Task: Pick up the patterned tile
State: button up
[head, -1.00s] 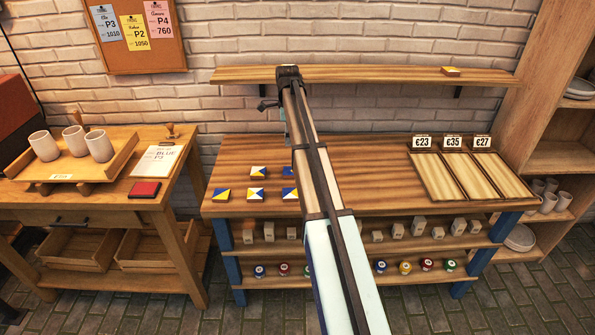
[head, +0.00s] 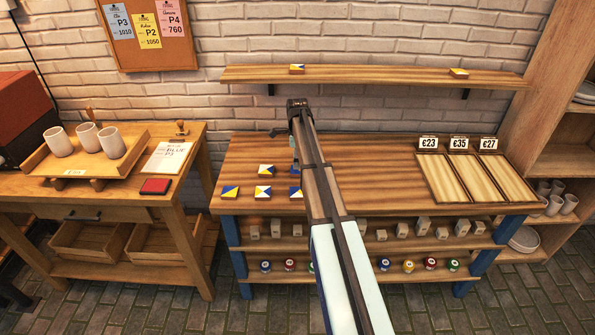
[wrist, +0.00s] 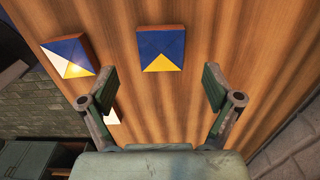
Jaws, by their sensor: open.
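Several patterned tiles in blue, yellow and white lie on the bench top (head: 400,190); in the head view one tile (head: 266,170) is behind a front row with a left tile (head: 230,192) and a middle tile (head: 264,193). A further tile is partly hidden by my arm. In the wrist view my gripper (wrist: 158,84) is open and empty above the wood. A blue tile with a yellow triangle (wrist: 160,45) is beyond the fingertips, and another tile (wrist: 72,58) is to the left. A white tile part (wrist: 113,116) shows beside the left finger. My fingers are hidden in the head view.
A wall shelf (head: 380,77) above the bench holds a left tile (head: 297,69) and a right tile (head: 459,72). A priced tray (head: 431,196) is at the bench's right. A side table (head: 50,208) with cups stands left. The bench middle right of my arm is clear.

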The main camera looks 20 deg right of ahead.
aim_at(297, 171)
jog(key=shift+f+p, duration=1.15)
jog(key=shift+f, duration=1.35)
jog(key=c, duration=1.3)
